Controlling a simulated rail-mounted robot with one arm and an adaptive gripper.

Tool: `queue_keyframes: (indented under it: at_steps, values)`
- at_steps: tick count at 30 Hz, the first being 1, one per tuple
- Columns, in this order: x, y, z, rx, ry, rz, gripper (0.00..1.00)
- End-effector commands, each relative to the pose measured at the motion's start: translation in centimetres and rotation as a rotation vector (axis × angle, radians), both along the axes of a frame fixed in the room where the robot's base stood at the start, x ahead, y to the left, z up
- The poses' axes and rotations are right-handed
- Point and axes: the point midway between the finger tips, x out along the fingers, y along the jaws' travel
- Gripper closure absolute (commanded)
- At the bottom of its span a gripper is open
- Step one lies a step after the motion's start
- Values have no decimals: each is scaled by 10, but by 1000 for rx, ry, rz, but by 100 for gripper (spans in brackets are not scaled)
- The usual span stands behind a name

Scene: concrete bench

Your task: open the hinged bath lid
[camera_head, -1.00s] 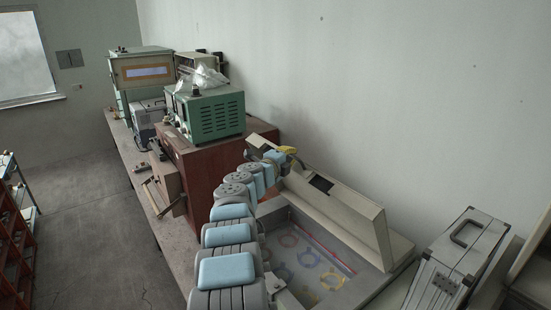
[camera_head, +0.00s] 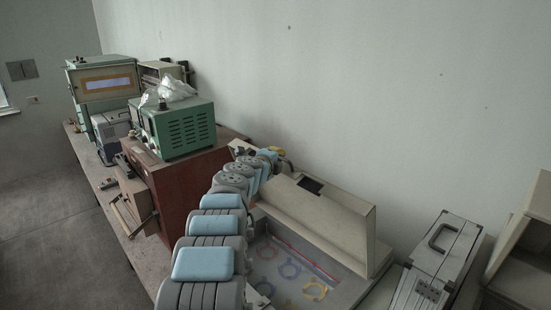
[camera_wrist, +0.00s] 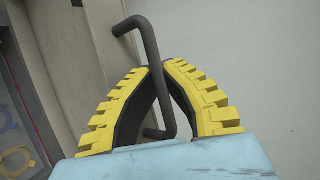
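The bath (camera_head: 340,293) is a pale box at the lower middle of the head view, with coloured rings showing inside. Its long beige lid (camera_head: 322,222) stands raised along the wall side of the opening, with a dark rectangle near its far end. My gripper (camera_head: 280,153) is at the lid's far end, mostly hidden behind my arm. In the wrist view my gripper (camera_wrist: 159,65) has its yellow-ribbed fingers closed in around the dark bent bar handle (camera_wrist: 152,50). The bar passes between the fingertips.
A brown cabinet (camera_head: 190,190) carrying a green instrument (camera_head: 184,130) stands left of my arm. A silver case (camera_head: 438,262) stands right of the bath. The wall (camera_head: 400,110) is close behind the lid.

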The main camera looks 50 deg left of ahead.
Motion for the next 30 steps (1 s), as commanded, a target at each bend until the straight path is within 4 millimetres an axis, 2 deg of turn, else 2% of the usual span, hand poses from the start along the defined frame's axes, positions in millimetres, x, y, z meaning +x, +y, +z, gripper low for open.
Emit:
queue_keyframes:
  at_steps: [1, 11, 12, 14, 15, 30]
  values:
    - [-2, 3, 5, 3, -5, 6, 100]
    - [-2, 3, 5, 3, -4, 5, 100]
    - [-2, 3, 5, 3, -4, 5, 83]
    - [-1, 2, 4, 3, -4, 5, 66]
    - [-1, 2, 3, 2, -3, 5, 62]
    - [-5, 4, -3, -2, -11, 1, 62]
